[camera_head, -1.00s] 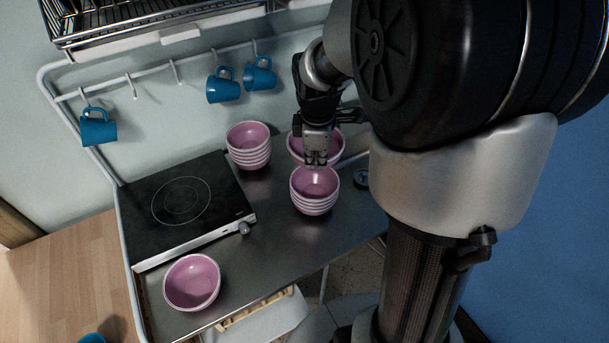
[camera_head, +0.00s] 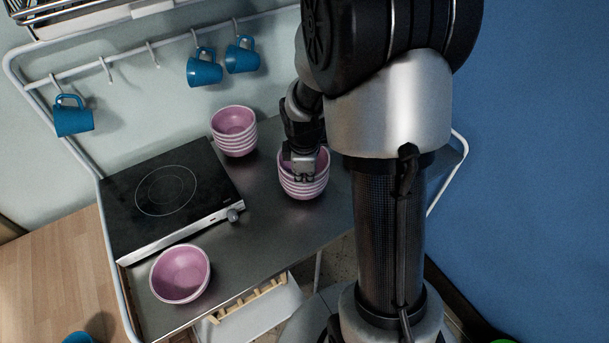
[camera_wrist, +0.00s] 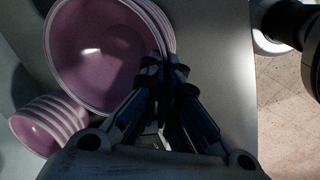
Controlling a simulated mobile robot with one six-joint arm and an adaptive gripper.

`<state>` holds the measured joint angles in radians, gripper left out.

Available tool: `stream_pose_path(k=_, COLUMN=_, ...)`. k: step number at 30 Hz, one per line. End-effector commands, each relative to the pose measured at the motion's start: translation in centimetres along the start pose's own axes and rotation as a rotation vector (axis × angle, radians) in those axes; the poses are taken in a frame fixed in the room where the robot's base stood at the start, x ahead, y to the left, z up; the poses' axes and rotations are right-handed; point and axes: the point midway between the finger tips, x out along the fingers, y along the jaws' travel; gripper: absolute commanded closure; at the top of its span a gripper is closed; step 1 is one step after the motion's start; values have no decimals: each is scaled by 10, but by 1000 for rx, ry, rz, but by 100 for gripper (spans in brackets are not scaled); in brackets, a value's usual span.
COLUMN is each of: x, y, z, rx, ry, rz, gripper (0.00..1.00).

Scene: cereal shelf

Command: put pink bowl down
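A pink bowl (camera_wrist: 100,50) fills the upper left of the wrist view. My gripper (camera_wrist: 167,72) has its fingertips close together at that bowl's rim and appears shut on it. In the head view my gripper (camera_head: 302,174) is over the front stack of pink bowls (camera_head: 305,189), and the held bowl appears on or just above this stack. The gripper partly hides the bowls, so I cannot tell whether they touch fully. Another stack of pink bowls (camera_head: 235,144) stands behind to the left. A single pink bowl (camera_head: 180,273) sits at the counter's front left.
A black hotplate (camera_head: 165,192) lies on the grey counter (camera_head: 255,235), left of the front stack. Blue mugs (camera_head: 205,70) hang from a rail behind. The counter between the hotplate and front stack is clear. A dish rack (camera_head: 75,15) hangs at the top left.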

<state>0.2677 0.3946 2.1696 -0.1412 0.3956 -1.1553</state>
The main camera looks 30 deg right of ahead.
Motion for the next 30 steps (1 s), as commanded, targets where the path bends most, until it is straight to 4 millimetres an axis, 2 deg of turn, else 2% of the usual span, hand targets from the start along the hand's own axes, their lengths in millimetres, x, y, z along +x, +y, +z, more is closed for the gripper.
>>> stream_pose_path(k=17, x=13, y=-4, z=0, rx=-1, ry=-1, rz=-4, gripper=100)
stream_pose_path(k=27, x=14, y=-5, z=1, rx=-1, ry=-2, rz=-8, gripper=77)
stream_pose_path(k=30, x=14, y=-4, z=1, rx=-1, ry=-2, rz=-6, gripper=75)
